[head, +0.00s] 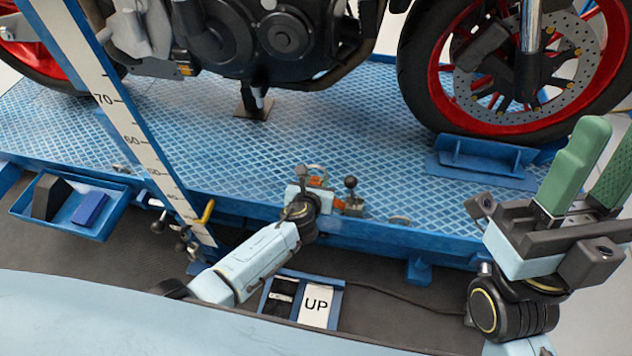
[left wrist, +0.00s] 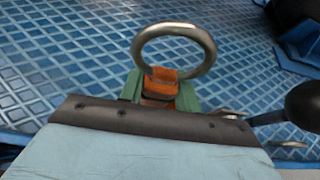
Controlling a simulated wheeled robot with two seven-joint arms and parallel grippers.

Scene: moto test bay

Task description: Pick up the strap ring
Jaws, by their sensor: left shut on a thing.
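The strap ring is a steel ring on an orange strap tab. In the left wrist view the ring (left wrist: 204,42) stands up over the blue tread plate, with its orange tab (left wrist: 160,82) between my green fingers. My left gripper (head: 316,180) is shut on the tab, at the front edge of the blue lift platform. In the head view the ring is small and mostly hidden by my left wrist. I cannot tell whether its base touches the platform. My right gripper (head: 604,158) is raised at the right, its green fingers apart and nothing between them.
A black-knobbed lever (head: 351,184) stands just right of my left gripper. A motorcycle (head: 270,40) stands on the blue platform (head: 200,125), its front wheel by a blue chock (head: 485,157). A marked upright scale (head: 125,115) and a blue tray (head: 100,228) are at left.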

